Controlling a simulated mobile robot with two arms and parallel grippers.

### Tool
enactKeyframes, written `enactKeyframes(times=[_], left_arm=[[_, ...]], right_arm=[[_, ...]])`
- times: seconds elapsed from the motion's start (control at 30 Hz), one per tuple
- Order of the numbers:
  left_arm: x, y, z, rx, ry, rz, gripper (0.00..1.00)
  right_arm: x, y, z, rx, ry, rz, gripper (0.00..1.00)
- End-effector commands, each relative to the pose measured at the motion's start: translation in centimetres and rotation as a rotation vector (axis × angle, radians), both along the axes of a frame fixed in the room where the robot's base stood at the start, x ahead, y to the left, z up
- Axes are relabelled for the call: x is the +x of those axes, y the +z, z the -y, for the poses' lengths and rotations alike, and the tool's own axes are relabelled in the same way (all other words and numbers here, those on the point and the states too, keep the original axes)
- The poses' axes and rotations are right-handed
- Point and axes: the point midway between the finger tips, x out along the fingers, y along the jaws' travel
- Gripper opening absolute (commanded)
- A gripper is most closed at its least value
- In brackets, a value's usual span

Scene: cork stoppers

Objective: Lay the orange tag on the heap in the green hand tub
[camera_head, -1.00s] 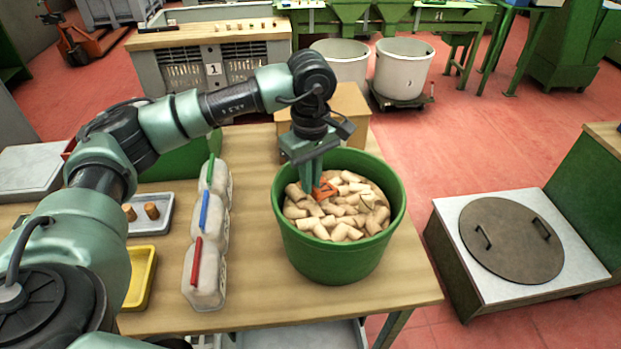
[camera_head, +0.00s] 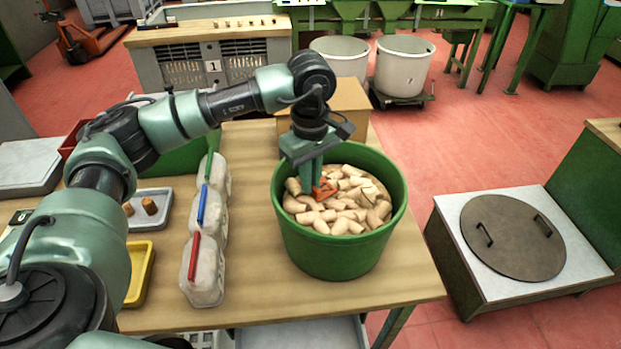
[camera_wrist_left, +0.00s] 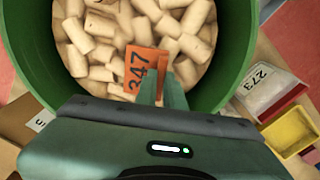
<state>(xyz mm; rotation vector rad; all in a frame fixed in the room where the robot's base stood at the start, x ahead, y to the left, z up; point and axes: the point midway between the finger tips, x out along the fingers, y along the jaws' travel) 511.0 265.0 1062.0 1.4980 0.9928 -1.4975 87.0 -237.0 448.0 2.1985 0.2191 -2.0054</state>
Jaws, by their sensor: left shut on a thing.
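The green hand tub (camera_head: 340,250) stands on the wooden table, filled with a heap of pale cork stoppers (camera_head: 345,215). My left gripper (camera_head: 317,190) points down inside the tub's rim, over the left part of the heap. It is shut on the orange tag (camera_head: 326,188). In the left wrist view the orange tag (camera_wrist_left: 144,68) shows the number 347, and the left gripper (camera_wrist_left: 160,95) holds it by its near edge. The tag is at or just above the corks; I cannot tell whether it touches them. My right gripper is in neither view.
Several pale jugs with coloured handles (camera_head: 205,265) stand in a row left of the tub. A grey tray (camera_head: 150,215) with small corks and a yellow tray (camera_head: 140,270) lie farther left. A cardboard box (camera_head: 350,105) is behind the tub.

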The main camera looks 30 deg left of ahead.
Motion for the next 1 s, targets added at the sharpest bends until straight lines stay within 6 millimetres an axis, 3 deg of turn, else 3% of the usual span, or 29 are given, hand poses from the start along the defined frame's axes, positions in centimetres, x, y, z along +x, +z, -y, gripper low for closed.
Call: enactKeyframes(times=[0.23, 0.27, 0.33, 0.73, 1.0], left_arm=[[0.0, -0.6, 0.0, 0.0, 0.0, 0.0, 0.0], [0.0, -0.5, 0.0, 0.0, 0.0, 0.0, 0.14], [0.0, -0.5, 0.0, 0.0, 0.0, 0.0, 0.34], [0.1, 0.0, 0.0, 0.0, 0.0, 0.002, 0.34], [0.1, 4.2, 0.1, -0.001, 0.0, 0.005, 0.34]], right_arm=[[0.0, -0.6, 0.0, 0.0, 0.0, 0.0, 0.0], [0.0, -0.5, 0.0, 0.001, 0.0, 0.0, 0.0], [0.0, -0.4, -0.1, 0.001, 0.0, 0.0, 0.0], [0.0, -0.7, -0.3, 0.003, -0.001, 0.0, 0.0], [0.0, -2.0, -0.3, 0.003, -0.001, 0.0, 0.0]])
